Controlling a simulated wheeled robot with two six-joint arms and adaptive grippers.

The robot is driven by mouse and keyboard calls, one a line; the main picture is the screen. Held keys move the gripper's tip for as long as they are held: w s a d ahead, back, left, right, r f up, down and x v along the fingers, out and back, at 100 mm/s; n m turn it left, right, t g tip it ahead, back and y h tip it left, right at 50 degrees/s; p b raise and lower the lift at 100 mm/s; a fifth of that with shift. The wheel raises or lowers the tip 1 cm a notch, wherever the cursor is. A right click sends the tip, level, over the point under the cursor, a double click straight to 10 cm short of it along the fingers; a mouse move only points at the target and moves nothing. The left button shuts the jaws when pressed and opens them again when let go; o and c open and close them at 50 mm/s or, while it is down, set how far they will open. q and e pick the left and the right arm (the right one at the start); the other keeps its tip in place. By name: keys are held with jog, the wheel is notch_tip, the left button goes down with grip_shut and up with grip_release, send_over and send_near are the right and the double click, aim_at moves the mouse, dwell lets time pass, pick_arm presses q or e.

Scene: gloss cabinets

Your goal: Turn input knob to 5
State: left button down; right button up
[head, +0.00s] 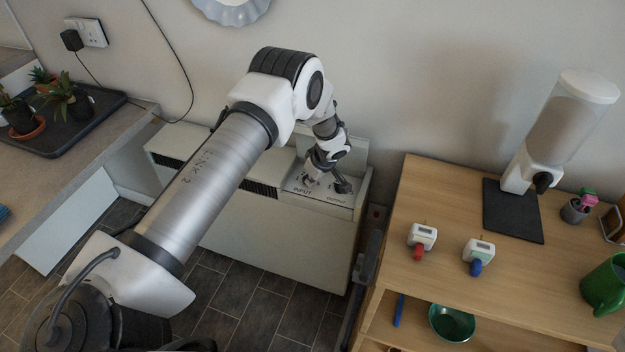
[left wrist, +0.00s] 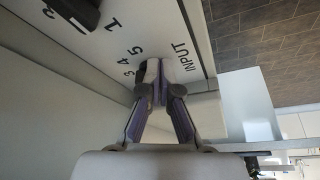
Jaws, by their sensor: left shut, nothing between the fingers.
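The control panel (head: 325,197) is on the right end of the top of a long white heater (head: 270,228), with INPUT and OUTPUT printed along its front edge. My left gripper (head: 312,178) is shut and points down over the INPUT side. In the left wrist view its fingertips (left wrist: 158,82) meet next to the printed INPUT and the digits 4 and 5. The input knob is not clearly visible, and I cannot tell its setting or whether the fingers touch it. A dark knob (head: 342,186) sits at the OUTPUT side; a dark knob (left wrist: 75,12) shows in the left wrist view.
A wooden cabinet (head: 455,275) stands right of the heater, holding two small timers (head: 422,237), a dispenser (head: 560,130) and a green mug (head: 606,285). A counter (head: 100,140) with potted plants is at left. The wall is close behind the heater.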

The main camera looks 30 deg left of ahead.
aim_at(303, 183)
pick_arm(q)
jog(key=shift+s+a+m+t+b, duration=0.15)
jog(key=shift+m+t+b, duration=0.15)
jog(key=shift+m+b, duration=0.45)
jog(key=shift+m, duration=0.25)
jog(key=shift+s+a+f+m+b, duration=0.15)
jog(key=shift+f+m+b, duration=0.05)
jog(key=shift+m+b, duration=0.45)
jog(key=m+b, duration=0.1)
jog(key=m+t+h+b, duration=0.1)
jog(key=m+b, duration=0.1)
jog(key=a+m+b, duration=0.1)
jog(key=b, duration=0.1)
jog(key=shift+s+f+t, duration=0.1)
jog(key=shift+s+t, duration=0.2)
jog(key=shift+s+a+m+h+b, duration=0.15)
jog(key=shift+m+h+b, duration=0.3)
jog(key=shift+m, duration=0.5)
jog(key=shift+a+r+m+t+h+b, duration=0.15)
jog(key=shift+a+m+t+h, duration=0.1)
jog(key=shift+m, duration=0.3)
jog(key=shift+a+r+m+t+h+b, duration=0.1)
jog(key=shift+m+t+h+b, duration=0.1)
jog(key=shift+m, duration=0.35)
jog(key=shift+a, duration=0.1)
